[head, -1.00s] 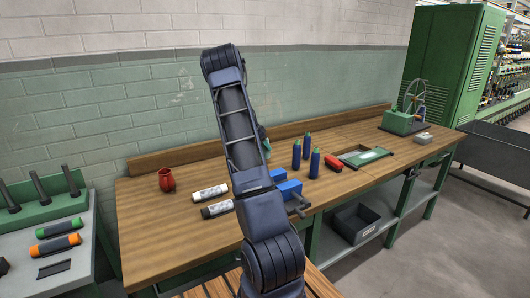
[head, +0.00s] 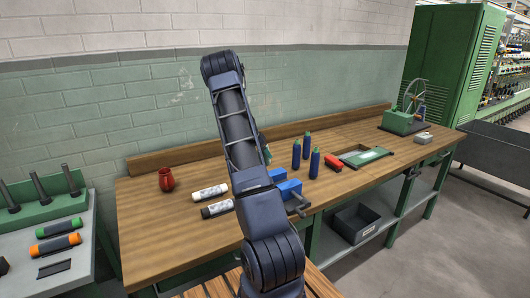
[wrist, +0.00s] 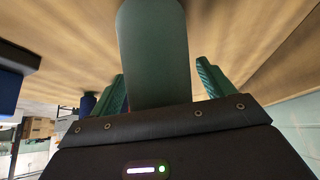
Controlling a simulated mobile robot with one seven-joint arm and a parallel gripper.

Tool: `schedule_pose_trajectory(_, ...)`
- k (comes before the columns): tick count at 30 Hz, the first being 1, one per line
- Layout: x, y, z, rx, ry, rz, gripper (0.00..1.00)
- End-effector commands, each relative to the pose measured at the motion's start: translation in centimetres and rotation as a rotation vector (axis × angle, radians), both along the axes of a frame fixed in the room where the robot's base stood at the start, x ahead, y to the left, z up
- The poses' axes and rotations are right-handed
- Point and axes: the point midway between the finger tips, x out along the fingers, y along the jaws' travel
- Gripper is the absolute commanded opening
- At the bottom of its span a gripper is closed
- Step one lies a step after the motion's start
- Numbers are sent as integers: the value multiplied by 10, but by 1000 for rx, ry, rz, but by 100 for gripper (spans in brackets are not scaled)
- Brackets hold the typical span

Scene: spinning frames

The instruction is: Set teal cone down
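The teal cone (wrist: 155,55) stands out large between the two green fingers of my gripper (wrist: 160,85) in the wrist view. It overlaps the left finger's edge, and a narrow gap shows between it and the right finger. The fingers look apart, with the cone between them. In the head view my arm hides the gripper and nearly all of the cone; only a teal sliver (head: 267,156) shows beside the arm. Whether the cone's base touches the wooden bench (head: 165,225) is hidden.
Several blue cones (head: 306,150) stand right of my arm, near blue blocks (head: 290,189) and a red object (head: 334,164). Left of the arm are a red pot (head: 166,179) and two white-labelled cylinders (head: 210,192). The bench's front left is bare.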

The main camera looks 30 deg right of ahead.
Motion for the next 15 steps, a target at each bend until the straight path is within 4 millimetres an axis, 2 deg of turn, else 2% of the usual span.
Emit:
schedule_pose_trajectory(8,2,5,10,0,-2,2,81)
schedule_pose_trajectory(15,5,28,46,0,-2,2,81)
